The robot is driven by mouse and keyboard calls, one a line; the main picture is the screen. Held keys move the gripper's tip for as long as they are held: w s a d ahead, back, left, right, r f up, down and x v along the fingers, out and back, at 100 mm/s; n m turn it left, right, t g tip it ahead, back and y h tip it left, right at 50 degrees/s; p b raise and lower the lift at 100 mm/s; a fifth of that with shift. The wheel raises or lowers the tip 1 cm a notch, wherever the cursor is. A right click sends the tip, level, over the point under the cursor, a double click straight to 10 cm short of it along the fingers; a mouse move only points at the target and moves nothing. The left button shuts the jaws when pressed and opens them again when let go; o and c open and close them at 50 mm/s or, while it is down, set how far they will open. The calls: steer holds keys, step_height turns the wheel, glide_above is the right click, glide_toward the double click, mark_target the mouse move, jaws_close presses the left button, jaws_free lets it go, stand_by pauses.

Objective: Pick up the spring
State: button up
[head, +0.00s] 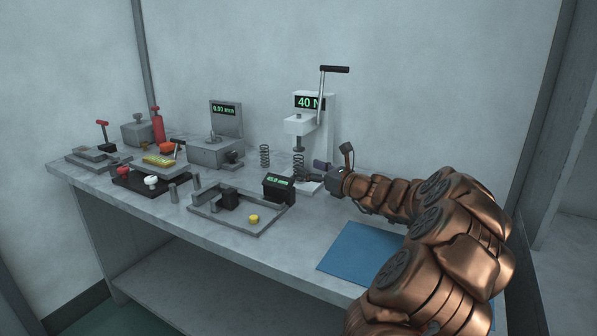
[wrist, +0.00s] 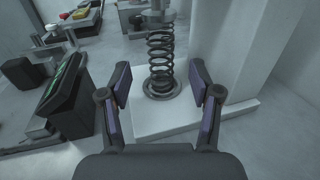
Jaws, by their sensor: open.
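A dark coil spring (head: 298,165) stands upright on the base of the white press tester (head: 327,135), whose display reads 40 N. In the wrist view the spring (wrist: 161,62) stands on a round seat under the press's plunger (wrist: 157,15). My gripper (wrist: 160,84) is open, with one finger to the left and one to the right of the spring's lower part. A second coil spring (head: 265,156) stands left of the press.
A small black display box (head: 278,188) stands close left of my gripper; it also shows in the wrist view (wrist: 68,95). The press's white column (wrist: 222,50) rises at the right. A grey tray (head: 240,222) and a blue mat (head: 358,250) lie nearer the front edge.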

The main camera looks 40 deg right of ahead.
mark_target(303, 158)
steer(key=shift+w+r+b, duration=0.15)
steer(key=shift+w+b, duration=0.45)
steer(key=shift+w, duration=2.1)
steer(key=c, duration=1.1)
steer(key=shift+a+r+p, duration=0.1)
steer(key=shift+r+p, duration=0.25)
steer(key=shift+r, duration=0.35)
steer(key=shift+s+r, duration=0.2)
steer(key=shift+r, duration=0.05)
steer(key=s+p, duration=0.1)
steer(key=s, duration=0.5)
steer(key=s+p, duration=0.1)
steer(key=s, duration=0.4)
steer(key=s+p, duration=0.1)
steer(key=s, duration=0.5)
steer(key=shift+s+d+f, duration=0.2)
steer(key=shift+s+d, duration=0.1)
steer(key=shift+s, duration=0.05)
